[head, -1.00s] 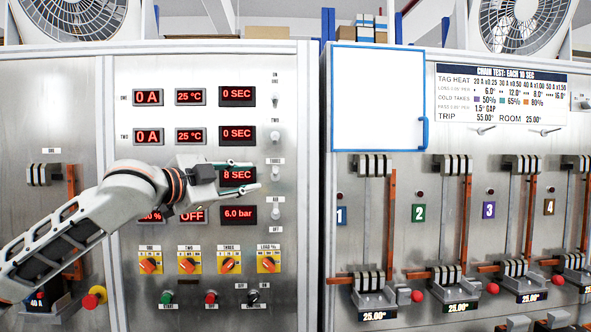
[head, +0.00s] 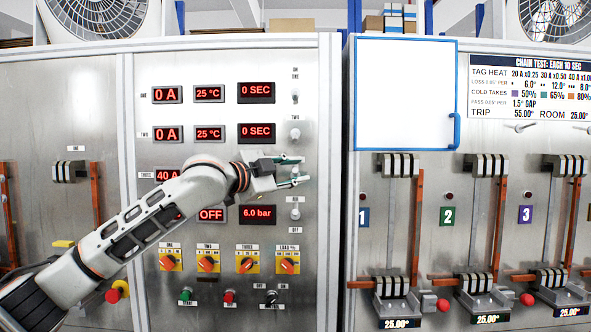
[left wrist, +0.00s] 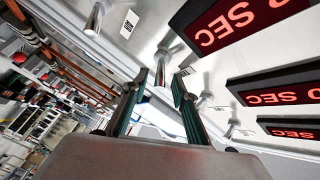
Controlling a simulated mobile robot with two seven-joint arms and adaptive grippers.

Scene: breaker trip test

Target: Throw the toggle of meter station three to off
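My left gripper (head: 303,170) is open, in front of the column of toggles on the steel panel, level with row three. Its two dark green-lined fingers also show in the left wrist view (left wrist: 163,82). There the silver toggle of station three (left wrist: 163,66) appears between the fingertips; I cannot tell if either finger touches it. In the head view the gripper largely covers this toggle, so its up or down position is unclear. The station two toggle (head: 295,134) is just above the gripper. My right gripper is not in view.
The station one toggle (head: 296,91) is higher up, and a RUN/OFF toggle (head: 295,213) sits close below the gripper. Orange selector knobs (head: 247,265) are further down. A white board (head: 405,95) with a blue handle projects at the right.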

